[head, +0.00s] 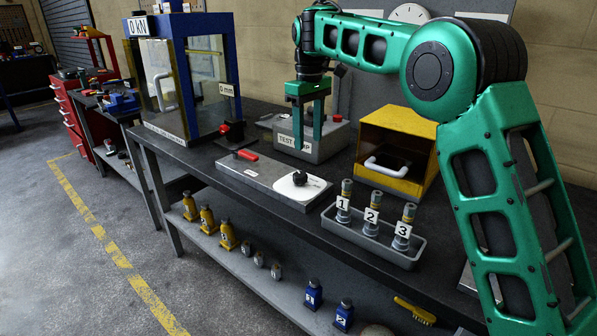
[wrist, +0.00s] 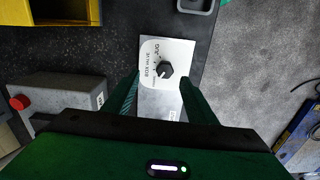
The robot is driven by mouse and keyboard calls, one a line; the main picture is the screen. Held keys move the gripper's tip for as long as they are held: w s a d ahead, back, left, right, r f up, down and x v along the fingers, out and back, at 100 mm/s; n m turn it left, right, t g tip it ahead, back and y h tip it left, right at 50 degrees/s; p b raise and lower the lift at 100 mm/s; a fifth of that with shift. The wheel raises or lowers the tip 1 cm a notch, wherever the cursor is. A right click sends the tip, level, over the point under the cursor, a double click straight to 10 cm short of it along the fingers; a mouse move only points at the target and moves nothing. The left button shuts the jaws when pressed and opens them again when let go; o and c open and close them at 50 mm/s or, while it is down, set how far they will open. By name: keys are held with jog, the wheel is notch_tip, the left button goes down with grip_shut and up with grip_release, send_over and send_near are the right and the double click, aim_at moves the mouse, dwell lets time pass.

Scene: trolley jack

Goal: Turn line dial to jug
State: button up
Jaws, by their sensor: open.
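A grey test pump box (head: 312,140) with a red button stands behind the dial. A tray (head: 373,240) of numbered posts sits front right. A red-handled lever (head: 246,155) lies on the block's left. A glass-sided press (head: 185,75) stands left.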

aim_at(300, 173)
jog(key=f, duration=0.3)
jog(key=a+f, duration=0.1)
jog(key=f, duration=0.3)
jog(key=a+f, duration=0.1)
jog(key=f, duration=0.3)
jog(key=shift+w+f, duration=0.1)
jog(key=c, duration=1.1)
jog(key=shift+o, duration=0.2)
jog(key=shift+a, duration=0.2)
jog(key=shift+d, duration=0.1)
